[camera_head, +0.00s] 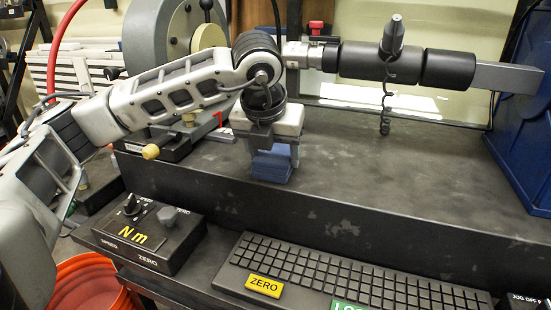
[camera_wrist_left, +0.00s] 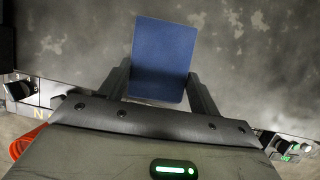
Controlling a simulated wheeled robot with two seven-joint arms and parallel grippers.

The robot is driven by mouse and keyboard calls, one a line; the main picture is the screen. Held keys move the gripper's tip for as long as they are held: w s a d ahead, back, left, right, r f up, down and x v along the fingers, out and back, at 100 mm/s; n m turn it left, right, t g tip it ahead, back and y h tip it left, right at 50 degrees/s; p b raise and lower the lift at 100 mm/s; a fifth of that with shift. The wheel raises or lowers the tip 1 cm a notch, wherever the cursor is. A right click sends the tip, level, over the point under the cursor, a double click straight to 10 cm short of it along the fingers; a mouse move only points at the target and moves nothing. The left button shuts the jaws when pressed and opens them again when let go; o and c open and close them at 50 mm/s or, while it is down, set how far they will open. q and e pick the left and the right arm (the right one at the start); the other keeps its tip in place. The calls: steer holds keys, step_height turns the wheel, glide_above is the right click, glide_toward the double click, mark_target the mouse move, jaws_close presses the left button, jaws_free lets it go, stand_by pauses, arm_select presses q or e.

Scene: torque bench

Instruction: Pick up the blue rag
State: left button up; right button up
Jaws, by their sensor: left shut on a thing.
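The blue rag (camera_head: 271,166) shows as a folded blue block below my left gripper (camera_head: 272,150) in the head view, near the front edge of the dark bench top. In the left wrist view the blue rag (camera_wrist_left: 163,58) sits between the two dark fingers of my left gripper (camera_wrist_left: 160,85), which is shut on it. The gripper's upper body partly hides the rag in the head view. I cannot tell whether the rag touches the bench. My right gripper is not in view.
A control box (camera_head: 150,235) marked Nm and a black keyboard (camera_head: 330,270) lie in front, lower down. A blue bin (camera_head: 522,120) is at right, an orange bucket (camera_head: 90,288) at lower left. The bench top right of the rag is clear.

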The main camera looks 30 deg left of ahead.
mark_target(277, 153)
arm_select(q)
steer(key=shift+r, duration=0.15)
steer(key=shift+r, duration=0.3)
step_height(277, 153, up, 2)
steer(key=shift+r, duration=0.1)
steer(key=s+d+r+p, duration=0.1)
steer(key=s+r+p, duration=0.1)
steer(key=s+r, duration=0.8)
steer(key=shift+s+d+p, duration=0.3)
steer(key=shift+s+d, duration=0.05)
steer(key=shift+s, duration=1.6)
